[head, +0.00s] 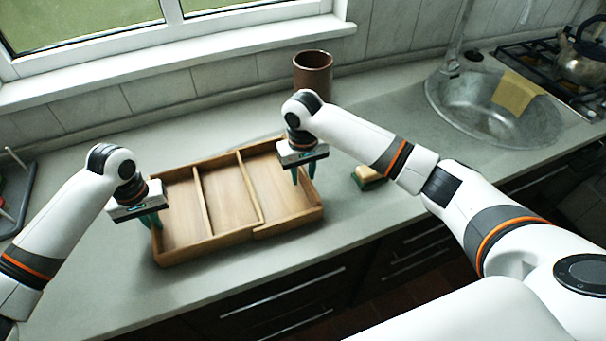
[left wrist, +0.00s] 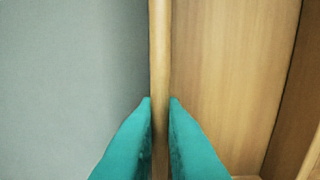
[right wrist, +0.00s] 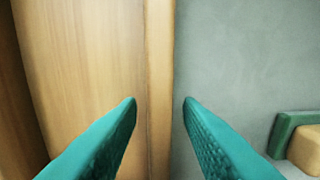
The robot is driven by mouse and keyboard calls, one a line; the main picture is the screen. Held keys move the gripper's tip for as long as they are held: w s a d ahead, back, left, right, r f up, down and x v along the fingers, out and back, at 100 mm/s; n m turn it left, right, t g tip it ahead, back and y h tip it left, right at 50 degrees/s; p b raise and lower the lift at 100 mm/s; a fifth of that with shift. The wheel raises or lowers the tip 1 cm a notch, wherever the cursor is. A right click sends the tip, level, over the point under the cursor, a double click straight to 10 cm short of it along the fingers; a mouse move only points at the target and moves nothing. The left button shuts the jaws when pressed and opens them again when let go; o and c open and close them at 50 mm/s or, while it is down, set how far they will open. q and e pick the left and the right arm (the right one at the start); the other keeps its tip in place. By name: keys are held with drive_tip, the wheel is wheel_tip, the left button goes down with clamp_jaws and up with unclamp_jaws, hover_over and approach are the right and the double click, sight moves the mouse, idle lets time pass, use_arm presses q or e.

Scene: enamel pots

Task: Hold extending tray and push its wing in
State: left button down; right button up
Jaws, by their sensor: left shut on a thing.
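The wooden extending tray (head: 212,244) lies on the counter in the head view, with three compartments and its wing (head: 318,209) at the right end. My left gripper (head: 152,222) is shut on the tray's left wall; the left wrist view shows this wall (left wrist: 159,50) between the teal fingers (left wrist: 160,100). My right gripper (head: 304,178) is open above the wing's right wall.
A sponge (head: 368,178) lies on the counter right of the tray; it also shows in the right wrist view (right wrist: 305,148). A brown pot (head: 313,74) stands behind the tray. A sink (head: 490,110) is at the right. The counter in front of the tray is clear.

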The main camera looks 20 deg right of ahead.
sight(272, 194)
drive_tip(key=shift+f, duration=0.55)
clamp_jaws()
drive_tip(key=a, duration=0.8)
drive_tip(key=shift+a, duration=0.15)
unclamp_jaws()
